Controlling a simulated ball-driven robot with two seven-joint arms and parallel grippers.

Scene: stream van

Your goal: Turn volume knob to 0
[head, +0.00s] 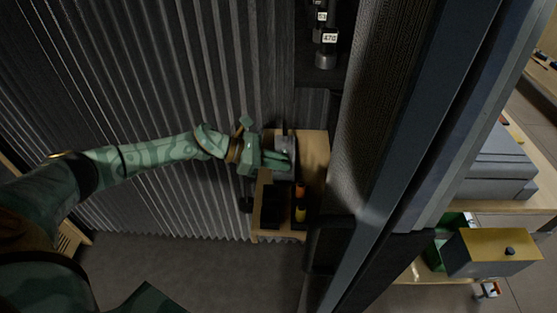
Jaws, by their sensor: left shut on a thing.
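My left gripper (276,158) reaches in from the left along the corrugated dark wall. Its green fingers are shut on a small grey thing (284,142) at a light wooden shelf unit (315,150). The fingers partly hide that thing, and I cannot tell whether it is a knob. A black knob (510,250) stands on the yellow face of a grey box (490,252) at the lower right, well apart from my left gripper. No volume marking or 0 is readable. My right gripper is not in view.
A wooden tray (278,238) below the gripper holds dark items and an orange-and-yellow thing (300,206). Black-and-grey cylinders with white labels (329,38) hang above. A dark upright post (405,140) separates this side from the tables at right. The grey floor (200,270) is clear.

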